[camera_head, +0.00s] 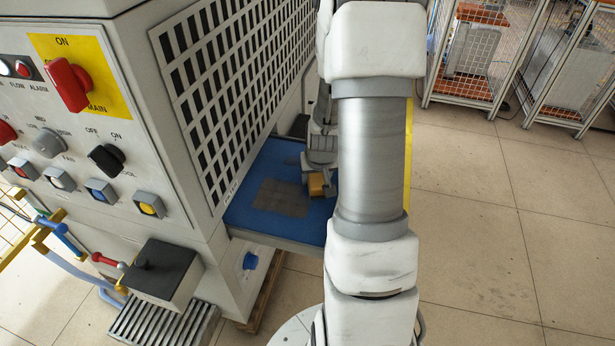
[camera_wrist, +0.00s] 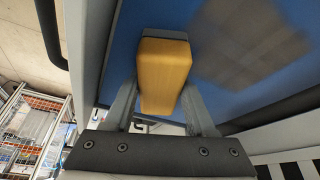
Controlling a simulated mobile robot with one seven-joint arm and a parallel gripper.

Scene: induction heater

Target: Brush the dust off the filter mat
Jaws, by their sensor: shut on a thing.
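The blue filter mat (camera_head: 249,218) lies flat on a shelf beside the machine's vented side. A dark grey patch (camera_head: 283,197), which looks like dust, covers part of it. The mat (camera_wrist: 213,101) and the blurred patch (camera_wrist: 255,40) also show in the wrist view. My gripper (camera_head: 319,176) is over the mat, right of the patch. It is shut on a tan block-shaped brush (camera_head: 316,185). In the wrist view, the brush (camera_wrist: 163,75) sits between both fingers of my gripper (camera_wrist: 160,95). Its bristles are hidden, and I cannot tell whether it touches the mat.
The machine's slotted grille (camera_head: 235,75) rises along the mat's left side. A control panel with knobs (camera_head: 65,130) faces front left. A grey box (camera_head: 160,272) stands below it. Wire-mesh cages (camera_head: 470,50) stand at the back right. The tiled floor (camera_head: 490,230) at right is clear.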

